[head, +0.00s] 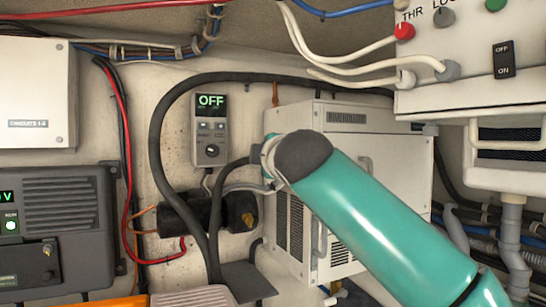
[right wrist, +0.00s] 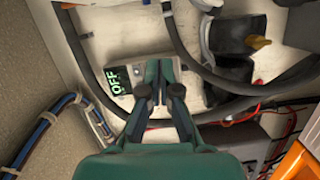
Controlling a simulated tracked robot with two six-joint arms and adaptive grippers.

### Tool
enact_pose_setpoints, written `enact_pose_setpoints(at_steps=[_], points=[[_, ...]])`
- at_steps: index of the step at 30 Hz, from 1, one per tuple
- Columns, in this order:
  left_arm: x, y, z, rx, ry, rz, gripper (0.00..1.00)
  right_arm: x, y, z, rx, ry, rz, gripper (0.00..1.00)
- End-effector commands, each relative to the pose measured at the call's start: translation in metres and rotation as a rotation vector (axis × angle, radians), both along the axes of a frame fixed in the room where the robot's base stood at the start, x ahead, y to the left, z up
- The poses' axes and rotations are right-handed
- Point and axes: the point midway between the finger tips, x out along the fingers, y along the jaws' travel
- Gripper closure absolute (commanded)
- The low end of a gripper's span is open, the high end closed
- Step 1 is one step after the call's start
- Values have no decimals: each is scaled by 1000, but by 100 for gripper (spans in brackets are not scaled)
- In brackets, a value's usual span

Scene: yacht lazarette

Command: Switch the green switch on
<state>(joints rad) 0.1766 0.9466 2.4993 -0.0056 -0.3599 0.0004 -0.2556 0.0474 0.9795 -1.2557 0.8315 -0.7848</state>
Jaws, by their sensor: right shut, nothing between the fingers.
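A grey control panel (head: 210,130) on the back wall has a display with green letters reading OFF and small buttons below it. It also shows in the right wrist view (right wrist: 117,84), turned on its side, partly hidden by my fingers. A round green knob (head: 495,4) sits at the top right on a white box. I cannot tell which of these is the green switch. My right gripper (right wrist: 165,66) is shut and empty, its tips in front of or beside the panel; contact cannot be told. In the head view my teal right arm hides its fingers. My left gripper is not in view.
Black hoses (head: 158,130) loop around the panel. A white vented cabinet (head: 350,125) stands right of it, behind my arm. The white box carries a red knob (head: 404,31) and a black OFF/ON rocker (head: 503,60). A dark unit (head: 60,210) is at left.

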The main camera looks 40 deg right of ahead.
Motion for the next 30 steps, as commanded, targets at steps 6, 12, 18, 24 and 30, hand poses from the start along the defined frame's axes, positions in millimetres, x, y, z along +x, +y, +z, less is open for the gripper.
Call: enact_pose_setpoints(at_steps=[6, 12, 18, 24, 30], points=[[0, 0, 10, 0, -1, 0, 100, 16, -8, 1, -1, 4, -1, 100], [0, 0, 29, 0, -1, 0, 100, 47, -27, 2, 0, 4, 0, 100], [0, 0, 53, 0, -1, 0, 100, 82, -48, 2, 0, 4, 1, 100], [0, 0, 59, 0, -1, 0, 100, 78, -75, -4, 1, 1, 0, 100], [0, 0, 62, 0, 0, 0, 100, 75, -87, -7, 0, 0, 4, 100]])
